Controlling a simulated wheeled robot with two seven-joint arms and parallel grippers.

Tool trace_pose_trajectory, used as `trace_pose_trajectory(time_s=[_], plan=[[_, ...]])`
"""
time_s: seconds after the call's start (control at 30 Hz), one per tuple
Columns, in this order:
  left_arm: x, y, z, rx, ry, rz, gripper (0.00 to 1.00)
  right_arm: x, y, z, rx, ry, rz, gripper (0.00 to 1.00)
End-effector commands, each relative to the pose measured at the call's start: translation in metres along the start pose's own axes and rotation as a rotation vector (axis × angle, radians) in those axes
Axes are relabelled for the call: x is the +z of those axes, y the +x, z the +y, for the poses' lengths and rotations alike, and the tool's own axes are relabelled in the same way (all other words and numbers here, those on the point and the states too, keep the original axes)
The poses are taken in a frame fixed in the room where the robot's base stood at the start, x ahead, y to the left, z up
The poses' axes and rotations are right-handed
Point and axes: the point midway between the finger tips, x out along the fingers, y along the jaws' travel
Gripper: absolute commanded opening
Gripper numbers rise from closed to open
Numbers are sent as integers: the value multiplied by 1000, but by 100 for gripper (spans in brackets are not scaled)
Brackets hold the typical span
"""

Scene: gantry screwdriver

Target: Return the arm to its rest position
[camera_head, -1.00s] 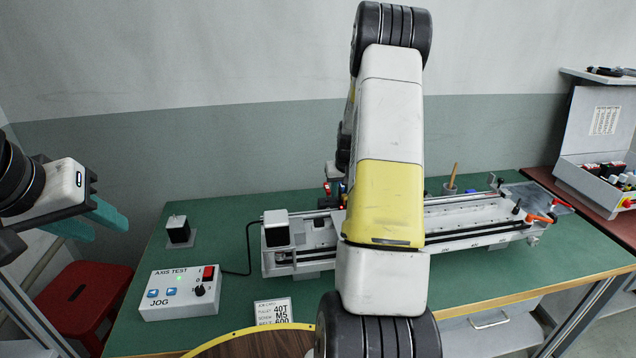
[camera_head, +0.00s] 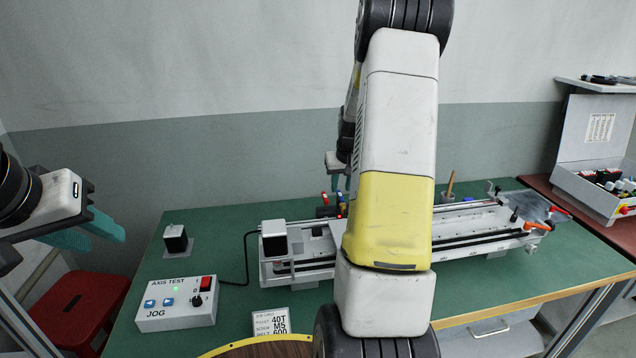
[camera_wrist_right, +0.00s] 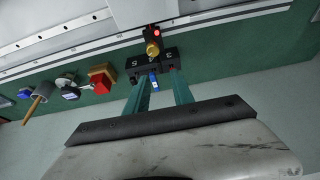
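My right arm (camera_head: 392,170) rises through the middle of the head view and hides part of the bench. My right gripper (camera_head: 341,183) shows just left of it, above the back of the bench, with teal fingers pointing down. In the right wrist view, its two fingers (camera_wrist_right: 158,95) are apart with nothing held between them. A black tool holder (camera_wrist_right: 151,66) with a blue piece (camera_wrist_right: 154,81) and a brass-coloured part below a red light lies beyond the fingertips. My left gripper (camera_head: 95,230) is at the far left, its teal fingers apart and empty.
The linear axis (camera_head: 480,231) lies across the green bench (camera_head: 240,310). The JOG box (camera_head: 178,304), a label card (camera_head: 272,322) and a small black-and-white block (camera_head: 176,239) are at left. A parts case (camera_head: 590,195) stands right. A red stool (camera_head: 75,305) is lower left.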

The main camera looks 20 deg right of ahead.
Motion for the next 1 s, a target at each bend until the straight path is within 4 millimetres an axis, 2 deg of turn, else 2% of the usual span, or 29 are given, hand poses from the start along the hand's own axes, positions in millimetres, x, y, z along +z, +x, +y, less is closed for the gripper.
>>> trace_pose_trajectory(time_s=[0.33, 0.47, 0.57, 0.63, 0.77, 0.9, 1.0], plan=[[0, 0, 0, 0, 0, 0, 36, 0, 0, 0, -1, -1, 0, 29], [0, 0, 0, 0, 0, 0, 36, -1, -19, -12, -13, -7, 11, 29], [0, 0, 0, 0, 0, 0, 36, 3, -56, -36, -40, -20, 30, 29], [0, 0, 0, 0, 0, 0, 36, 10, -90, -58, -66, -33, 46, 29], [0, 0, 0, 0, 0, 0, 36, 38, -154, -98, -118, -63, 71, 29], [0, 0, 0, 0, 0, 0, 36, 80, -212, -132, -171, -101, 92, 29], [0, 0, 0, 0, 0, 0, 36, 116, -247, -152, -206, -131, 108, 29]])
